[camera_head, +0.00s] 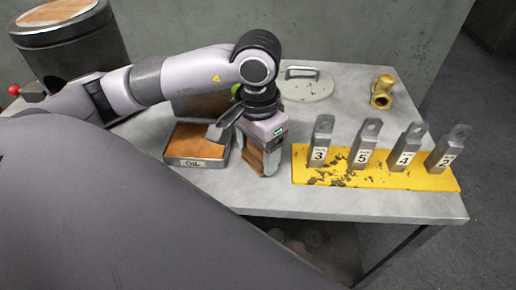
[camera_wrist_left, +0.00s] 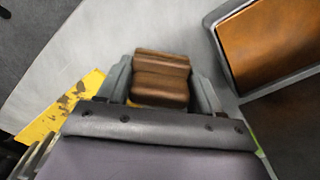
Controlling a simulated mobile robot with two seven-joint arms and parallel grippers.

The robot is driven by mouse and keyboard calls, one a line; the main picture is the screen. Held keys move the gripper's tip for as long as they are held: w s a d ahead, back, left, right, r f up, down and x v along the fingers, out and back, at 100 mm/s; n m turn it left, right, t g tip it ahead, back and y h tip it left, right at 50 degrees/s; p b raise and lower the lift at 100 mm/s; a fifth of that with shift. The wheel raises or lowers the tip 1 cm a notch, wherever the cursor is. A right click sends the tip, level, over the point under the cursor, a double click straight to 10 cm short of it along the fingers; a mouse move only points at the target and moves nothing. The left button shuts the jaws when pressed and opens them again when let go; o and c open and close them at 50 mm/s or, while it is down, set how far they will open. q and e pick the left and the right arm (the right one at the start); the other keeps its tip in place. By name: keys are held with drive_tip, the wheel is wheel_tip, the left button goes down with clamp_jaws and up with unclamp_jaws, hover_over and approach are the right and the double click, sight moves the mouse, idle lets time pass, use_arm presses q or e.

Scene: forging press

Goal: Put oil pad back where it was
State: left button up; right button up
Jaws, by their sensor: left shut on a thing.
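A brown, ridged block (camera_wrist_left: 161,78), which appears to be the oil pad, is held between the fingers of my left gripper (camera_head: 262,160). In the left wrist view the grey fingers (camera_wrist_left: 160,85) close on it from both sides. In the head view only a strip of its brown side shows. The open metal tray labelled OIL (camera_head: 197,163) has a brown inside and stands just left of the gripper. The tray also shows at the right of the left wrist view (camera_wrist_left: 222,50). Whether the block's underside touches the table I cannot tell. My right gripper is not in view.
A yellow, worn plate (camera_head: 375,177) at the right bears several upright metal blocks with number labels. A round grey lid (camera_head: 305,88) and a brass fitting (camera_head: 383,92) lie at the back. A dark drum (camera_head: 70,50) stands at the back left.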

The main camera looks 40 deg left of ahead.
use_arm(q)
drive_tip(key=shift+f+b, duration=0.2)
drive_tip(key=shift+b, duration=0.1)
drive_tip(key=o, duration=0.9)
drive_tip(key=shift+o, duration=0.2)
drive_tip(key=shift+r, duration=0.1)
drive_tip(key=shift+r+p, duration=0.35)
drive_tip(key=shift+p, duration=0.1)
wheel_tip(320, 180, up, 12)
drive_tip(key=shift+f, duration=0.2)
drive_tip(key=shift+s, duration=0.1)
